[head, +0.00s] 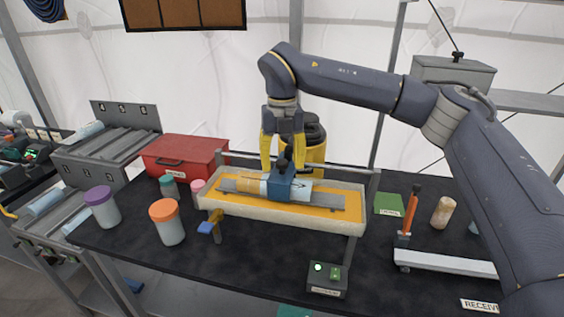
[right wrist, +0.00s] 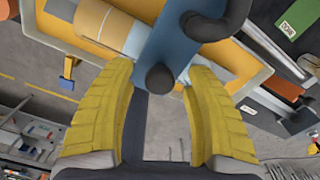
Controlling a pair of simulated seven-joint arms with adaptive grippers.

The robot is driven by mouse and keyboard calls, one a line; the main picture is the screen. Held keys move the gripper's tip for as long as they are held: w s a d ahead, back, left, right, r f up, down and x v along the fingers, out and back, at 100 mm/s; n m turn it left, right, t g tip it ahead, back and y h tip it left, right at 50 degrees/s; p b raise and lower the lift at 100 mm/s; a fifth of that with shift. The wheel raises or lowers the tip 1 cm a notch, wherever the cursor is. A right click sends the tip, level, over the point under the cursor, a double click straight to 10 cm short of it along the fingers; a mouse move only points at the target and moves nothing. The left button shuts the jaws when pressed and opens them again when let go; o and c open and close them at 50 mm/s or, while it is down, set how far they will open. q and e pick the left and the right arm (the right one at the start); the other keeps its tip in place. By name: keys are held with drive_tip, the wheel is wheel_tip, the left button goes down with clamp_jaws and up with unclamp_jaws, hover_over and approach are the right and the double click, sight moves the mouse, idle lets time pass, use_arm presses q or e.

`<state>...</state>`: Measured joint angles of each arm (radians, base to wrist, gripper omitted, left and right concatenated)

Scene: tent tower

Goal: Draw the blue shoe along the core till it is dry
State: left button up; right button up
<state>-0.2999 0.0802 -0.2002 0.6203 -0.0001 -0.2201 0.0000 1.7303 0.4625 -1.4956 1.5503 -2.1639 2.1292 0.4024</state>
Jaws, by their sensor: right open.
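The blue shoe (head: 287,185) sits over the core (head: 248,183), right of the middle of the core's visible length. The core is a pale cylinder, tan at its left end and whitish nearer the shoe, lying in an orange-lined tray (head: 230,208). The shoe has a dark knob on top. My right gripper (head: 284,158) points down over the shoe with its yellow fingers apart. In the right wrist view the open fingers (right wrist: 160,80) stand on either side of the shoe's dark round knob, with gaps showing. Whether the core is wet cannot be told. My left gripper is out of view.
Left of the tray stand an orange-lidded jar (head: 168,222), a purple-lidded jar (head: 102,207) and a red case (head: 185,156). A small box with a lit green button (head: 327,278) is in front. A yellow drum (head: 315,150) stands behind. An orange-handled tool (head: 409,215) is right.

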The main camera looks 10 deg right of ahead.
clamp_jaws()
idle(0.4)
